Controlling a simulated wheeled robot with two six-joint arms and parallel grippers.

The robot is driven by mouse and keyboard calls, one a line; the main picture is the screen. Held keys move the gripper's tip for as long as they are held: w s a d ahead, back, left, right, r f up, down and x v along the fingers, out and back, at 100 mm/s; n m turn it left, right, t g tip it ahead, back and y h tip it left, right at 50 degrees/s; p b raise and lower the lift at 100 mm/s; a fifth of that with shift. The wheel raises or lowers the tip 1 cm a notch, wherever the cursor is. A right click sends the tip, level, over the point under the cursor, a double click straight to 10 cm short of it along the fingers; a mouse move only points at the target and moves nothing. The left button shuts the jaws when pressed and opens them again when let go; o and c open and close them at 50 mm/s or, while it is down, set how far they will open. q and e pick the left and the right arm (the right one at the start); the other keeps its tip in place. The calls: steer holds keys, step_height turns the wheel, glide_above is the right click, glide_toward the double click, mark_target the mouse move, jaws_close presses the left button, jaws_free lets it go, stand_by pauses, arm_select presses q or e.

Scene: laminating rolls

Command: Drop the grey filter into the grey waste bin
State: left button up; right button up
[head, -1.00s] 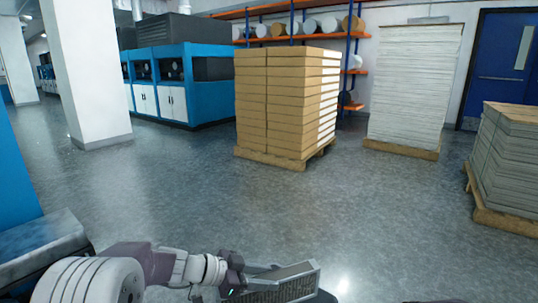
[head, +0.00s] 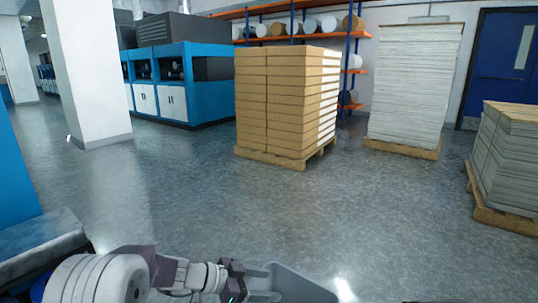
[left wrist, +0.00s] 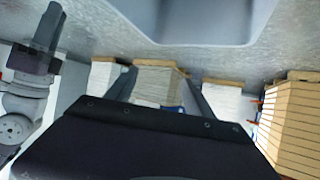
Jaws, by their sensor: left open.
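My left gripper (head: 236,282) is at the bottom of the head view, just left of and by the grey waste bin (head: 300,284), whose rim and inner wall show in part. In the left wrist view the two fingers of my left gripper (left wrist: 160,76) stand wide apart with nothing between them. The grey bin (left wrist: 210,22) shows at the top of that upside-down view. The grey filter is not visible in either view now; the inside of the bin is mostly hidden. An arm with a dark gripper, seemingly my right gripper (left wrist: 46,32), shows at the left wrist view's left edge; its jaws are unclear.
A pallet of brown boxes (head: 280,105) stands ahead on open grey floor (head: 200,205). Paper stacks (head: 412,85) and (head: 508,155) stand on pallets to the right. Blue machines (head: 175,85), a white pillar (head: 85,75) and roll shelves (head: 300,12) are farther back.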

arm_select(q)
steer(key=p+v, duration=0.3)
steer(key=v, duration=0.6)
